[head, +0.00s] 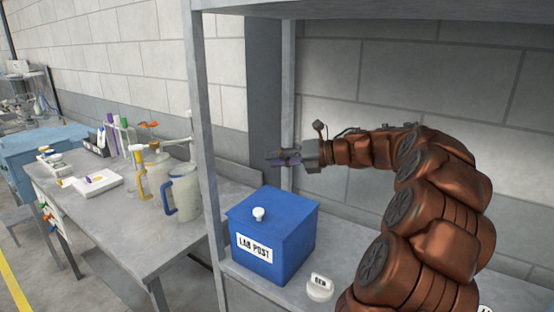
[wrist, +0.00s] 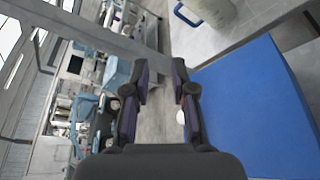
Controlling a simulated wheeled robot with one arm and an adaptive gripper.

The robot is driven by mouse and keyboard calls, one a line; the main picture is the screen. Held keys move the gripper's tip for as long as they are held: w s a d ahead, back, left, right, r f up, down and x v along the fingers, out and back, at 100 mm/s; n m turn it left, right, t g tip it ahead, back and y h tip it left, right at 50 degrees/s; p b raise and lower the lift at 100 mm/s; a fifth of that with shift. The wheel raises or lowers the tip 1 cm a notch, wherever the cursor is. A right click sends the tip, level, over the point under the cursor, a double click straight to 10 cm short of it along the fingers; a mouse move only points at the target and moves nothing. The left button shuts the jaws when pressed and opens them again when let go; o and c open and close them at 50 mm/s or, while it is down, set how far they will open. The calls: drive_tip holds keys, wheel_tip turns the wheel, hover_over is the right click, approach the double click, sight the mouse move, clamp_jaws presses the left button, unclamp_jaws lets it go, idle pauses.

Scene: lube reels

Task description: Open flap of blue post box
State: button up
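The blue post box (head: 285,240) stands on a grey shelf at the centre of the head view, with a "LAB POST" label on its front. A white knob (head: 258,213) sits on the upper front part of the box, and the flap looks closed. My gripper (head: 272,158) is in the air above and behind the box, pointing left, apart from it. In the wrist view my gripper (wrist: 164,92) has its two fingers apart with nothing between them. The box (wrist: 250,110) fills the right side there, and the white knob (wrist: 181,117) is partly hidden behind the right finger.
A grey upright post (head: 204,130) of the shelf stands just left of the box. A white "BEN" labelled object (head: 320,288) sits to the right of the box. A table (head: 140,235) at left holds jugs (head: 182,190) and a white tray (head: 96,183).

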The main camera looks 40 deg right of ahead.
clamp_jaws()
idle(0.3)
drive_tip(key=o, duration=0.7)
unclamp_jaws()
drive_tip(key=shift+c, duration=0.2)
drive_tip(key=v, duration=1.2)
